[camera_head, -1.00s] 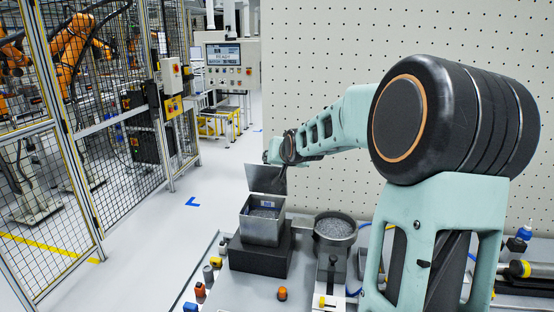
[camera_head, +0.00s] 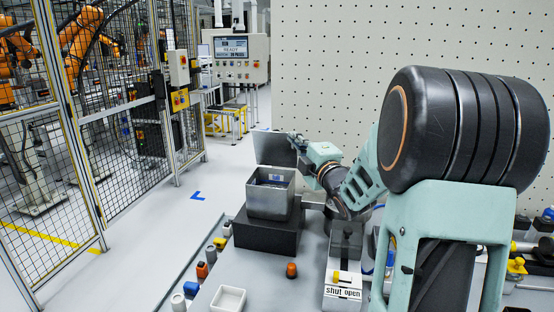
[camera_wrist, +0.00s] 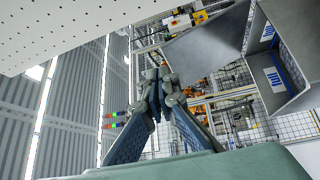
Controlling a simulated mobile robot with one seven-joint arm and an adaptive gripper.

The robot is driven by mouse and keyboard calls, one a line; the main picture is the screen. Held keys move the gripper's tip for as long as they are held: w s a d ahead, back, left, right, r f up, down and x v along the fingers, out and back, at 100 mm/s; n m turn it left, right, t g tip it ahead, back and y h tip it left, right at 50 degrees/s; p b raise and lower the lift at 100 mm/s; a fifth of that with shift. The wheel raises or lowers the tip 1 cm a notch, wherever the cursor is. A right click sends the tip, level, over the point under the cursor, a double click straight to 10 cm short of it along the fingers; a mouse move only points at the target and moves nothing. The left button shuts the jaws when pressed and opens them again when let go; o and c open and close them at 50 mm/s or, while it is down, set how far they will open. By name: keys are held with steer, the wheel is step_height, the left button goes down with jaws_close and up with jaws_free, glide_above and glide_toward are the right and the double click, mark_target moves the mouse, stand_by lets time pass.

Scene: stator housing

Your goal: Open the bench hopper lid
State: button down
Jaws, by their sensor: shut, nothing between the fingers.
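The bench hopper (camera_head: 268,203) is a square grey metal box on a black block. Its lid (camera_head: 273,148) is a thin grey plate standing up at the hopper's back edge, so the top is open. The wrist view shows the lid (camera_wrist: 207,45) and the hopper (camera_wrist: 290,60) with its blue-marked label at upper right. My gripper (camera_head: 295,139) is at the lid's right side, close to it; I cannot tell whether it touches. In the wrist view my gripper (camera_wrist: 158,74) has its fingertips together with nothing between them.
A switch box marked "shut open" (camera_head: 343,292) stands at the bench front. A white tray (camera_head: 228,300), an orange knob (camera_head: 291,270) and several small coloured parts lie nearby. A pegboard wall (camera_head: 400,40) stands behind and a mesh fence (camera_head: 110,120) at left.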

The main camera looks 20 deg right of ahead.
steer(key=s+a+f+n+y+b, duration=0.2)
steer(key=s+a+f+n+y, duration=0.1)
steer(key=s+f+n+y, duration=0.25)
steer(key=h+p, duration=0.2)
glide_toward(271, 137)
steer(key=w+a, duration=0.1)
steer(key=a, duration=0.2)
steer(key=w, duration=0.1)
steer(key=w+d, duration=0.1)
steer(key=w, duration=0.1)
steer(key=shift+w+d+r+y, duration=0.1)
steer(key=shift+w+r+y, duration=0.15)
steer(key=shift+w, duration=0.05)
steer(key=shift+w+d+r+p, duration=0.15)
steer(key=shift+w+d+p, duration=0.2)
steer(key=shift+w, duration=0.2)
